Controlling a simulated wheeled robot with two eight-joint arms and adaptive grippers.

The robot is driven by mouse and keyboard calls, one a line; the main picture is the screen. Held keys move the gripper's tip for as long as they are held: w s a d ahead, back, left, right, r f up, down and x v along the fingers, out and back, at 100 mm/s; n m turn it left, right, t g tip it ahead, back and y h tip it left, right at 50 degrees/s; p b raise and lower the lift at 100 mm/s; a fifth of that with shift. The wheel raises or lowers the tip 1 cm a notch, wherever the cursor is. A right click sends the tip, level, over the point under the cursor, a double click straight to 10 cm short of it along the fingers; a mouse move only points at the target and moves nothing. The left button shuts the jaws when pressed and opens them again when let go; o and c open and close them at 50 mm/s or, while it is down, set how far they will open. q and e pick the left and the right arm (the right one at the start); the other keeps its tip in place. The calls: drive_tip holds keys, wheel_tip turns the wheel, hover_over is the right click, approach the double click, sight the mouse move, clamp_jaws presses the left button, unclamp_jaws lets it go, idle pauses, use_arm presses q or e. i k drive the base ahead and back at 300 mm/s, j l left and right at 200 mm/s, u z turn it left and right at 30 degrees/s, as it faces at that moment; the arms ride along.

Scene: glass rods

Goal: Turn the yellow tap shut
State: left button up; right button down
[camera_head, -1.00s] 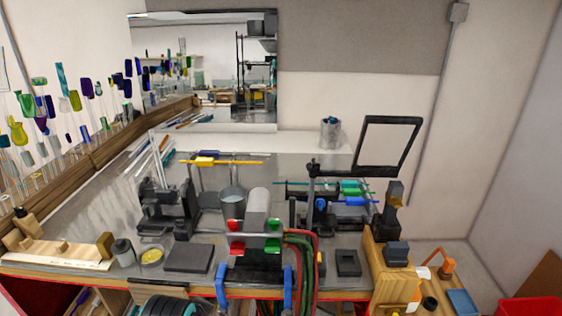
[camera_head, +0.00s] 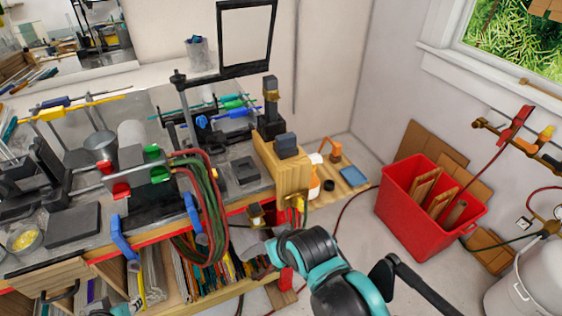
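A yellow-orange tap handle (camera_head: 546,134) is on the brass pipe (camera_head: 500,133) fixed to the right wall. A red tap handle (camera_head: 516,124) sits to its left on the same pipe. Teal and black links of my arm show at the bottom middle, well to the left of and below the taps. I cannot make out any gripper fingers there. Nothing of mine touches the tap. How far the yellow tap is turned cannot be told at this size.
A red bin (camera_head: 430,228) with wooden pieces stands on the floor below and left of the taps. A white tank (camera_head: 530,285) with a gauge and hose is at the lower right. The cluttered workbench (camera_head: 215,165) fills the left. A window (camera_head: 510,45) is above the taps.

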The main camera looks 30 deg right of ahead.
sight(297, 201)
drive_tip(key=j+u, duration=0.1)
drive_tip(key=u, duration=0.4)
drive_tip(key=j+u, duration=0.1)
drive_tip(key=u, duration=0.35)
drive_tip(key=j+u, duration=0.15)
drive_tip(key=u, duration=0.35)
drive_tip(key=j+u, duration=0.15)
drive_tip(key=u, duration=0.3)
drive_tip(key=j+u, duration=0.1)
drive_tip(key=u, duration=0.4)
drive_tip(key=z, duration=0.45)
drive_tip(key=j+z, duration=0.15)
drive_tip(key=z, duration=0.7)
drive_tip(key=j+z, duration=0.1)
drive_tip(key=z, duration=0.35)
drive_tip(key=k+z, duration=0.1)
drive_tip(key=z, duration=0.35)
drive_tip(key=j+z, duration=0.1)
drive_tip(key=z, duration=0.3)
